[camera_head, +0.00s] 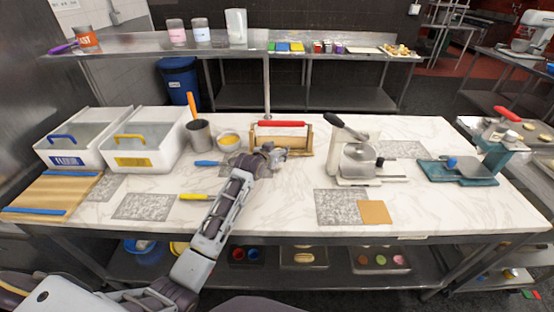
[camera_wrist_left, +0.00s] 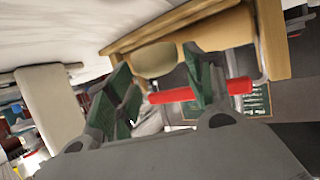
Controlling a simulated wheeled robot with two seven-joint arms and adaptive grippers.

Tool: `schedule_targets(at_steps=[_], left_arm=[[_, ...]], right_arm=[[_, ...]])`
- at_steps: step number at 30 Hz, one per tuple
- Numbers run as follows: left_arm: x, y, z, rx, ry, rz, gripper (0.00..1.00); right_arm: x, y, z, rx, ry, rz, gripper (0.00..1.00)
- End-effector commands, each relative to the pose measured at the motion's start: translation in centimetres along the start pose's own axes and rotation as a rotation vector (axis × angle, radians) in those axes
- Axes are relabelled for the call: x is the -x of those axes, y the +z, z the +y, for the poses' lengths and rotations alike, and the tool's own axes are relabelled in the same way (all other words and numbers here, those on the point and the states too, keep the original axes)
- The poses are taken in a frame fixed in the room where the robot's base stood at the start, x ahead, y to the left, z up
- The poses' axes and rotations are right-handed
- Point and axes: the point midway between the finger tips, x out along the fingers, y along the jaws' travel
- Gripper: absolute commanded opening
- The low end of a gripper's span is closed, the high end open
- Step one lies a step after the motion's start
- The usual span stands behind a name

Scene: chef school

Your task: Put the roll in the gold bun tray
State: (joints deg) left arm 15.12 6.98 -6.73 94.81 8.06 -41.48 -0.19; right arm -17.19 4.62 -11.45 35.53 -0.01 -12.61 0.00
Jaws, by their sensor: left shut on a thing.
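My left gripper (camera_head: 273,154) is over the worktable, just in front of a wooden frame with a red bar (camera_head: 281,124). In the left wrist view the green-padded fingers (camera_wrist_left: 158,80) are shut on a tan, rounded roll (camera_wrist_left: 153,60), which shows between the fingertips. The roll is close to the wooden frame (camera_wrist_left: 270,40), and I cannot tell whether they touch. In the head view my gripper hides the roll. A flat gold square (camera_head: 375,212) lies on the table at right; I cannot tell whether it is the gold bun tray. My right gripper is not in view.
A cream press (camera_head: 354,163) stands right of the wooden frame, and a teal device (camera_head: 462,168) at the far right. White bins (camera_head: 138,150), a metal cup (camera_head: 198,137) and a yellow bowl (camera_head: 229,141) stand left. The front middle of the table is mostly clear.

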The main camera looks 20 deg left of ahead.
Motion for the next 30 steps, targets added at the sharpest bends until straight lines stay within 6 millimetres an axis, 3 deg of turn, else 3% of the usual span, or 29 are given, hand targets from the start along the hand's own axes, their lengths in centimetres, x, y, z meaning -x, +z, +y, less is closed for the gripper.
schedule_targets(at_steps=[14,24,30], left_arm=[[-0.3,0.7,0.0,0.001,0.000,0.001,0.30],[-1.5,3.6,0.1,0.002,0.000,-0.001,0.30],[-1.7,4.0,0.1,0.001,0.000,0.002,0.30]], right_arm=[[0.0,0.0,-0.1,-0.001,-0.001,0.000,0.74],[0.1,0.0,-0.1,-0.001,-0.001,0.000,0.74],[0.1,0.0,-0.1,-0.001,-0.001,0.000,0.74]])
